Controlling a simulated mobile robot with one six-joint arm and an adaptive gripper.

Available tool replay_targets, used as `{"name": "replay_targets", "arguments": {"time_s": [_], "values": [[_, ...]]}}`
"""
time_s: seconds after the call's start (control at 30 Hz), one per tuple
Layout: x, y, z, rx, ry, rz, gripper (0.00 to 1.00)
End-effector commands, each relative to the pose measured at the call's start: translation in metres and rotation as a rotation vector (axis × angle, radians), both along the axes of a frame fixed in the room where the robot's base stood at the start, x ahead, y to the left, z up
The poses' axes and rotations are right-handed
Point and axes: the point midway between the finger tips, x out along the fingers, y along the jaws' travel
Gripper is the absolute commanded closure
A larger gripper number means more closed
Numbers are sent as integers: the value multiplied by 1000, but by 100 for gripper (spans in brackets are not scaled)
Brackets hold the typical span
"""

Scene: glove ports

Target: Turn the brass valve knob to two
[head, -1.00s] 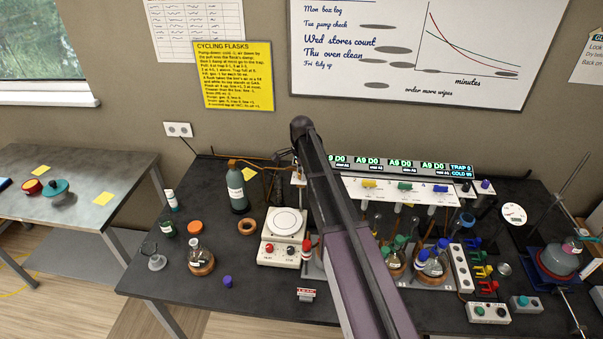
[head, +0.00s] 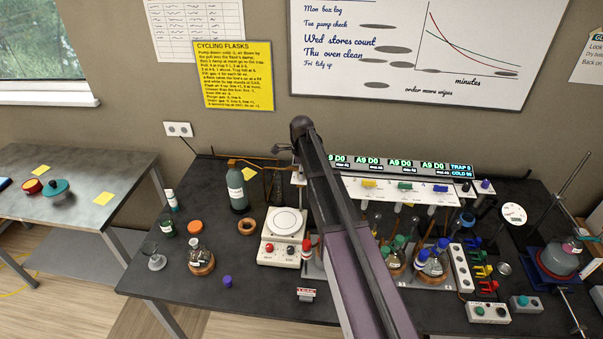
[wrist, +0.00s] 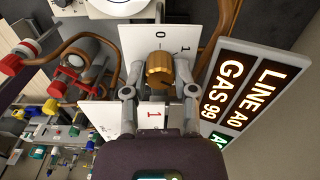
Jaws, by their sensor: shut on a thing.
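The brass valve knob (wrist: 158,68) stands on a white dial plate (wrist: 133,42) in the wrist view. The numerals 0 and 1 show on the plate above the knob. A red 1 shows on a white panel below it. No 2 can be read, and I cannot tell which numeral the knob points to. My gripper (wrist: 160,88) is shut on the knob, with one finger on each side. In the head view my arm covers the knob, and only a small grey part of the gripper (head: 283,148) shows left of the arm.
A lit display reading LINE A0 and GAS 99 (wrist: 256,90) stands close right of my gripper. Copper tubing (wrist: 82,42) and red-capped fittings lie to the left. In the head view a hotplate (head: 283,224), a dark bottle (head: 237,190) and flasks stand on the bench.

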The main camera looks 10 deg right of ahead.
Motion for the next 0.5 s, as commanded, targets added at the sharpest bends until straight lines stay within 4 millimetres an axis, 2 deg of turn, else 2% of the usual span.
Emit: {"name": "replay_targets", "arguments": {"time_s": [0.17,0.2,0.3,0.5], "values": [[-1,-1,0,-3,3,0,100],[-1,-1,0,-3,3,0,56],[-1,-1,0,-2,3,1,30],[-1,0,0,-1,1,2,30]]}}
